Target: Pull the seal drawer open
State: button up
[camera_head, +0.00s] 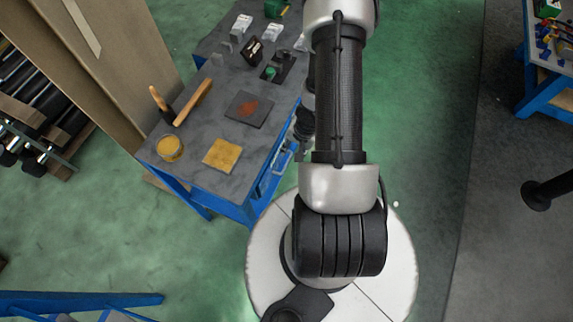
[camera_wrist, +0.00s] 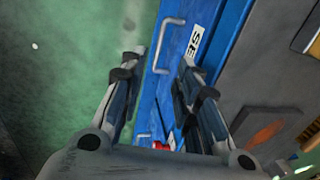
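The seal drawer's blue front (camera_wrist: 205,14) shows in the wrist view, with a white label (camera_wrist: 194,46) whose visible letters read "SE". A grey bar handle (camera_wrist: 167,42) stands out from the blue front. My gripper (camera_wrist: 161,62) is open, its two dark fingers apart. In the picture, the near end of the handle lies between the fingertips; I cannot tell whether they touch it. Whether the drawer stands out from the bench is unclear.
On the grey benchtop are a dark pad with a rusty patch (camera_head: 249,109), a yellow cloth (camera_head: 222,154), a round yellow tin (camera_head: 170,148) and a wooden-handled tool (camera_head: 193,102). A second handle (camera_wrist: 143,137) shows lower in the wrist view. Green floor is open beside the bench.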

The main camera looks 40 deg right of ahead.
aim_at(286, 165)
jog(key=f+b, duration=0.1)
jog(key=f, duration=0.3)
jog(key=w+f+b, duration=0.1)
jog(key=f+b, duration=0.1)
jog(key=f, duration=0.2)
jog(key=w+a+f+b, duration=0.1)
jog(key=f+b, duration=0.1)
jog(key=f, duration=0.2)
jog(key=shift+w, duration=0.1)
grip_shut()
